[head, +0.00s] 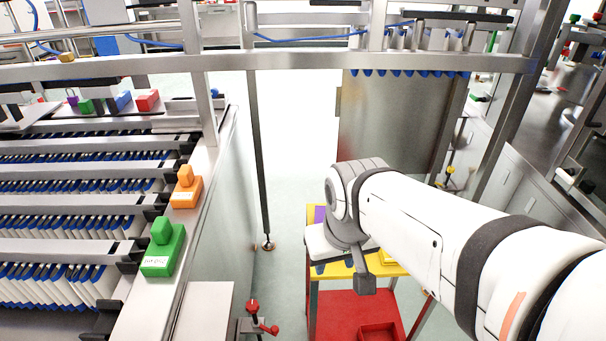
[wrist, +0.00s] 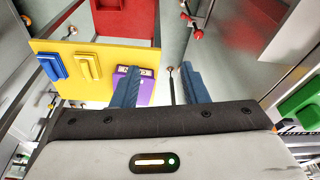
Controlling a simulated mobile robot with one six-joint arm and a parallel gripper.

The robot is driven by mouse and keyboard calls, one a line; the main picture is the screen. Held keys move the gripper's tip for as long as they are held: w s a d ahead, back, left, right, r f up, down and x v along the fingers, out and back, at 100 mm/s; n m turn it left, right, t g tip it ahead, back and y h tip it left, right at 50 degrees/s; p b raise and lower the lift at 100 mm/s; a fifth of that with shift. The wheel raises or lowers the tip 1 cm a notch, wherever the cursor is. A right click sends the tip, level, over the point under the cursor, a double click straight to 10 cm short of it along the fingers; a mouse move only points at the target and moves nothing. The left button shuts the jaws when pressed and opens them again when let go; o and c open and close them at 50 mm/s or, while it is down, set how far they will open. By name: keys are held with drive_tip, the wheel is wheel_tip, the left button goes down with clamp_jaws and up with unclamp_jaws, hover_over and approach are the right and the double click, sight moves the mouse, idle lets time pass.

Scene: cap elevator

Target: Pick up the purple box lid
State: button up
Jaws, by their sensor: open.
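The purple box lid (wrist: 147,90) lies on a yellow tabletop (wrist: 112,56) in the wrist view, partly hidden behind my left finger. A light label strip shows at its upper edge. In the head view only a small purple part (head: 320,214) shows at the table's left edge, beside my wrist. My gripper (wrist: 160,70) is open and empty, with its two blue fingers apart. The left finger overlaps the lid in the picture, and the right finger is off to its right. I cannot tell whether any finger touches the lid.
A blue lid (wrist: 52,67) and a yellow lid (wrist: 88,67) lie beside the purple one. The table has a red lower shelf (head: 335,305). An orange lid (head: 186,190) and a green lid (head: 163,250) sit on the metal ledge at left. A metal post (head: 258,150) stands nearby.

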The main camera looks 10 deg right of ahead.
drive_tip(key=shift+o, duration=0.8)
drive_tip(key=shift+w+d, duration=0.1)
drive_tip(key=shift+w, duration=0.15)
drive_tip(key=shift+o, duration=0.3)
drive_tip(key=w+d+f+n, duration=0.1)
drive_tip(key=w+d+n, duration=0.2)
drive_tip(key=w+n, duration=0.7)
drive_tip(key=w+b, duration=0.1)
drive_tip(key=w, duration=0.2)
drive_tip(key=shift+d+f+g+h, duration=0.2)
drive_tip(key=shift+f+g+h, duration=0.1)
drive_tip(key=shift+g+h, duration=0.1)
drive_tip(key=w+d+f+n+g, duration=0.1)
drive_tip(key=w+d+f+n, duration=0.35)
drive_tip(key=w+n, duration=0.25)
drive_tip(key=w+d+f+n, duration=0.3)
drive_tip(key=w+f+n, duration=0.3)
drive_tip(key=w+n, duration=0.1)
drive_tip(key=shift+h, duration=0.4)
drive_tip(key=f, duration=0.4)
drive_tip(key=w+f, duration=0.1)
drive_tip(key=f, duration=0.1)
drive_tip(key=shift+d+f, duration=0.25)
drive_tip(key=shift+f, duration=0.15)
drive_tip(key=c, duration=1.1)
